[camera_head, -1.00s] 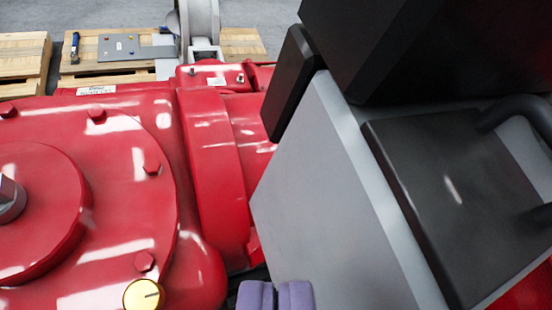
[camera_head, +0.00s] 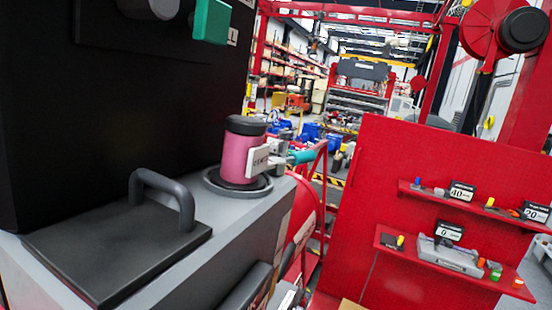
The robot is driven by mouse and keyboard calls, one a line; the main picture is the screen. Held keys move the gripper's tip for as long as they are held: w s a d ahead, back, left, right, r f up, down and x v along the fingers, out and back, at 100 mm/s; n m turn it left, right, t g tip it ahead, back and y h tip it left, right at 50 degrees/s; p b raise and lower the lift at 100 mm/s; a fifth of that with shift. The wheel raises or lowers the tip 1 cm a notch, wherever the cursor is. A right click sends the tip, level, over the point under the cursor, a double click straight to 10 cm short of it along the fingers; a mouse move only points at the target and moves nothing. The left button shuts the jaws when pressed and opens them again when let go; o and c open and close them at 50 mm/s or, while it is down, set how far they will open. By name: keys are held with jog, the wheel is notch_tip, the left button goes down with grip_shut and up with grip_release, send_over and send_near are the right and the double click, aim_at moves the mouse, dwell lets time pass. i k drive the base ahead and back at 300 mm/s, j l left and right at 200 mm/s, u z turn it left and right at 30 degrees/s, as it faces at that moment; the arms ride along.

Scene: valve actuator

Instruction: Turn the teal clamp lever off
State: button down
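Two teal parts show. One is a teal-tipped lever (camera_head: 301,157) on a small silver mechanism, right of a pink cylinder (camera_head: 240,155) with a dark cap. The other is a teal block (camera_head: 211,20) at the top, on the front of a large black housing (camera_head: 120,120). I cannot tell for certain which one is the clamp lever. My gripper is outside this view, and nothing is seen touching either teal part.
A dark plate with a grey loop handle (camera_head: 160,190) lies on the grey box top at the left. A red panel (camera_head: 370,200) with shelves of small parts stands at the right. Red frames and a workshop aisle lie behind.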

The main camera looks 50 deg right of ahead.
aim_at(277, 167)
jog(key=l, duration=2.15)
jog(key=i+j, duration=0.1)
jog(key=i, duration=0.45)
